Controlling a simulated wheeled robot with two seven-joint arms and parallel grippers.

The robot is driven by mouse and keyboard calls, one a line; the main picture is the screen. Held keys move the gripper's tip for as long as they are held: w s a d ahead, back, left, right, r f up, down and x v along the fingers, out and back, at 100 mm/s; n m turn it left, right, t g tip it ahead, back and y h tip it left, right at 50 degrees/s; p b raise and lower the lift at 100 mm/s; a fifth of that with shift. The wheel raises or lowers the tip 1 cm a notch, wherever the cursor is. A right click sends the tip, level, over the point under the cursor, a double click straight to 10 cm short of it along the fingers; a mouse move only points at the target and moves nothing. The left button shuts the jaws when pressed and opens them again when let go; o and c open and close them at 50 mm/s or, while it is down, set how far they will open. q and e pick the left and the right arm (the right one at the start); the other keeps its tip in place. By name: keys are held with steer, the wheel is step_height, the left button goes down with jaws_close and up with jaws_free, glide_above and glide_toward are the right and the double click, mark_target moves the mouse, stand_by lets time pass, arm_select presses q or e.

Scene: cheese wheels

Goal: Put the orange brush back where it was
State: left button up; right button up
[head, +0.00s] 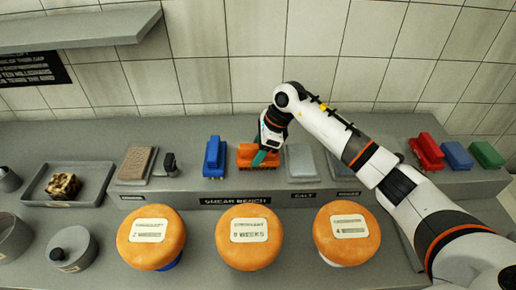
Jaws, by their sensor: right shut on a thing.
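The orange brush (246,154) is at the middle of the raised back bench, between a blue brush (214,158) and a pale grey block tray (300,163). My right gripper (264,157) reaches down from the right and is shut on the orange brush, covering its right part. I cannot tell whether the brush rests on the bench or is slightly above it. My left gripper is not in view.
Three orange cheese wheels (249,258) stand in front of the bench (235,197). Red (426,153), blue and green brushes stand at right. A brown block (137,162) and a tray (37,188) with a dark-patched lump are at left.

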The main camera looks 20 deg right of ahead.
steer(key=shift+f, duration=0.2)
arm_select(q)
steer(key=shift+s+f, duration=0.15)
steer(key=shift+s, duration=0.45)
arm_select(e)
steer(key=o, duration=0.9)
steer(key=shift+r, duration=0.1)
steer(key=shift+r, duration=0.2)
steer(key=b+v, duration=0.3)
steer(key=v, duration=0.7)
steer(key=shift+d+r, duration=0.2)
steer(key=shift+s+d+r, duration=0.2)
steer(key=shift+r, duration=0.4)
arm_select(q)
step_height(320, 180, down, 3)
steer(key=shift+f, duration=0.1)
arm_select(e)
steer(key=shift+r, duration=0.1)
